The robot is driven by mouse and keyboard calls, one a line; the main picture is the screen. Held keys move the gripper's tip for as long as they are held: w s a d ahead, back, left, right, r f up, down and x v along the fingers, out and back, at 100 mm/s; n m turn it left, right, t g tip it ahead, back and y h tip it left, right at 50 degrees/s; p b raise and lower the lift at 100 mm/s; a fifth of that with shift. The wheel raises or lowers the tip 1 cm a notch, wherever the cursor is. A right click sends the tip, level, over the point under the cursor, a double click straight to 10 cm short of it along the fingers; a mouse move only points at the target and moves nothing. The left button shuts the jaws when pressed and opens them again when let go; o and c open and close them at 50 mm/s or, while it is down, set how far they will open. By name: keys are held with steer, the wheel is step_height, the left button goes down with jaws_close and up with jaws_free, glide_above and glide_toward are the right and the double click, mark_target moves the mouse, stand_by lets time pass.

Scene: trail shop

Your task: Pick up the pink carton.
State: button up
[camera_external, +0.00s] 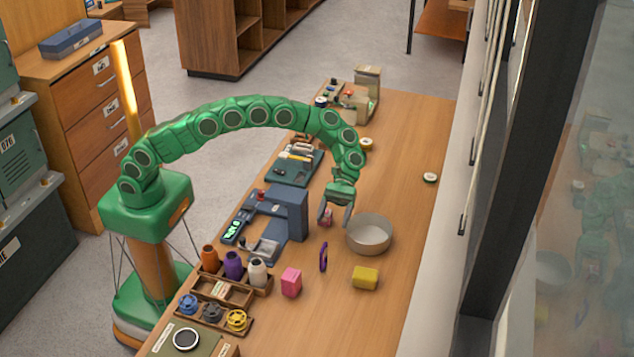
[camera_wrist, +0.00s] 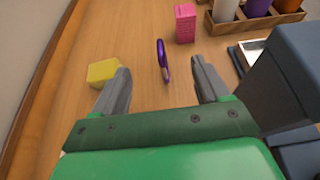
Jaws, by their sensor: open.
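The pink carton (camera_external: 291,282) stands upright on the wooden table, to the right of the thread-spool rack. In the wrist view the pink carton (camera_wrist: 185,23) is at the top, beyond my fingertips and a little right of centre. My gripper (camera_external: 335,218) is above the table between the blue-grey machine and the round bowl, pointing down, farther up the table than the carton. In the wrist view my gripper (camera_wrist: 160,75) has its two grey fingers spread wide. Nothing is held between them.
A purple ring-like item (camera_external: 323,257) stands between my gripper and the carton. A yellow block (camera_external: 365,277) lies right of it. The grey bowl (camera_external: 368,233) is beside my gripper. The blue-grey machine (camera_external: 290,213) and spool rack (camera_external: 215,287) are left. Free table lies at the front right.

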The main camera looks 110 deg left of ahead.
step_height(320, 180, up, 12)
steer(key=m+t+y, duration=0.5)
steer(key=t+y, duration=0.1)
steer(key=y, duration=2)
glide_above(286, 278)
steer(key=f, duration=1)
steer(key=shift+w+a+f, duration=0.25)
steer(key=shift+a+f, duration=0.1)
steer(key=shift+a, duration=0.05)
steer(key=shift+f, duration=2.4)
step_height(286, 278, down, 3)
steer(key=shift+f, duration=0.1)
steer(key=shift+x, duration=1.45)
steer(key=shift+a, duration=0.1)
